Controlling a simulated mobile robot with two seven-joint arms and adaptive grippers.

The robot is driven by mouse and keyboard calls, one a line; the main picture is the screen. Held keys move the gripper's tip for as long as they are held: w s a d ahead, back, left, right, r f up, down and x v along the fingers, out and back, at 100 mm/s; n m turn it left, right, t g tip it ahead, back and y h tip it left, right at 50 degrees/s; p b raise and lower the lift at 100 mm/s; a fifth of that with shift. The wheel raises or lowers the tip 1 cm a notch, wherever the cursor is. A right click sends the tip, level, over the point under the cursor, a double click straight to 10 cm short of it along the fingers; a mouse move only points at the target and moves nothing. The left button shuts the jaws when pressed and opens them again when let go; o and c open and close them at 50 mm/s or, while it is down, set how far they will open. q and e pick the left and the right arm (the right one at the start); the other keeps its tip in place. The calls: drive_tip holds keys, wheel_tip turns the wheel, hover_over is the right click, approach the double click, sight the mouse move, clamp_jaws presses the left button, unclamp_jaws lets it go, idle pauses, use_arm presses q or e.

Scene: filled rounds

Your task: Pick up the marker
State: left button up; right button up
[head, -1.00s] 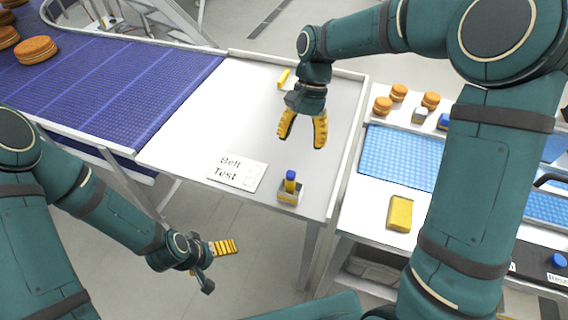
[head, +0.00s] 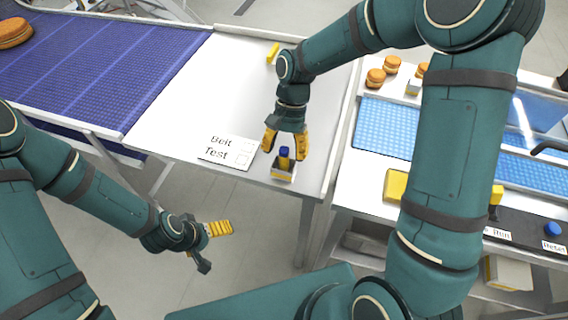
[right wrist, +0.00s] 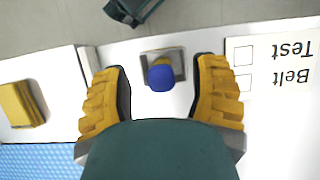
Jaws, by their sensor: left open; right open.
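The marker (head: 284,155) stands upright with its blue cap up in a small grey holder (head: 283,174) near the front edge of the white table. In the right wrist view the blue cap (right wrist: 161,78) lies between the fingers, with the holder (right wrist: 178,60) around its base. My right gripper (head: 286,146) is open, pointing down just above and behind the marker. In the right wrist view its yellow fingers (right wrist: 162,90) are apart on either side of the cap, not touching it.
A "Belt Test" card (head: 229,151) lies left of the holder. A blue conveyor belt (head: 110,75) joins the table at the left. A yellow object (head: 273,53) lies at the back. A right-hand bench has a yellow sponge-like block (head: 396,185), blue mat (head: 385,128) and round filled pieces (head: 376,78).

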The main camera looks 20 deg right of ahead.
sight(284, 161)
drive_tip(key=shift+x, duration=1.4)
drive_tip(key=shift+c, duration=0.4)
clamp_jaws()
